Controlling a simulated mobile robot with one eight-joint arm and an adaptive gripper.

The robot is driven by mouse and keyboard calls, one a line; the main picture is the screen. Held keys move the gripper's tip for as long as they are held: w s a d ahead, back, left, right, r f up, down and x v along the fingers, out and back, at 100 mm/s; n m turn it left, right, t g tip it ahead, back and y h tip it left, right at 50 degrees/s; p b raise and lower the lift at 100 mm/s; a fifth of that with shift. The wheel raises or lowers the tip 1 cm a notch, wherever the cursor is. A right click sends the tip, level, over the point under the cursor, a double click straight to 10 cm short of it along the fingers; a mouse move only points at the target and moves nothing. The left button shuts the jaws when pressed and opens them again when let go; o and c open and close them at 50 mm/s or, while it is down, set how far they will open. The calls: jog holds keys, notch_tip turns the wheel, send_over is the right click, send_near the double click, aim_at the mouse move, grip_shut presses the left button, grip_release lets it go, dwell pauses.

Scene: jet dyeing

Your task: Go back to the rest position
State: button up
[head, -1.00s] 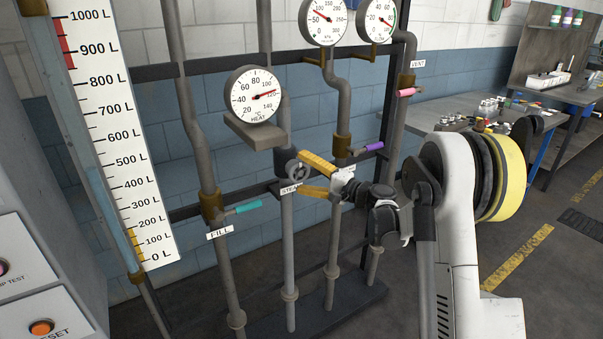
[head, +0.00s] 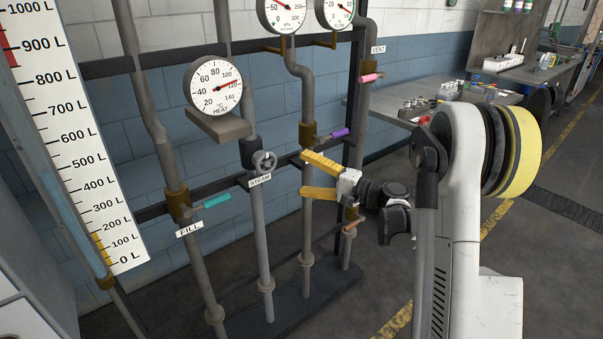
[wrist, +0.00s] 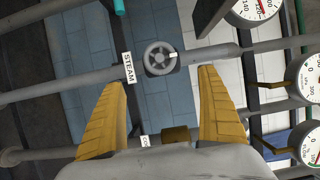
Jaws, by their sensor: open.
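My gripper (head: 306,174) has yellow fingers spread open with nothing between them. In the head view it is in front of the pipe with the purple-handled valve (head: 333,134), to the right of the grey STEAM handwheel (head: 264,162). In the wrist view the open fingers (wrist: 162,80) point toward the STEAM handwheel (wrist: 160,58), with clear space between the fingertips and the wheel. My arm reaches in from the right of the head view.
The pipe rack also carries the teal FILL handle (head: 217,200), the pink VENT handle (head: 371,77) and the HEAT gauge (head: 213,88). A level scale (head: 70,135) stands left. A workbench (head: 400,112) with small parts is behind my arm. Open floor lies at right.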

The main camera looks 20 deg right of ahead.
jog(key=s+a+r+n+g+h, duration=0.2)
jog(key=s+a+n+g+h, duration=0.25)
jog(key=s+a, duration=0.75)
jog(key=s+d+f+n+g+h, duration=0.1)
jog(key=s+n+h, duration=0.1)
jog(key=s, duration=0.8)
jog(key=s+d+f+n+g+h, duration=0.1)
jog(key=s+h, duration=0.4)
jog(key=s, duration=0.6)
jog(key=shift+d+f+n, duration=0.5)
jog(key=shift+d+n, duration=0.2)
jog(key=shift+n, duration=0.55)
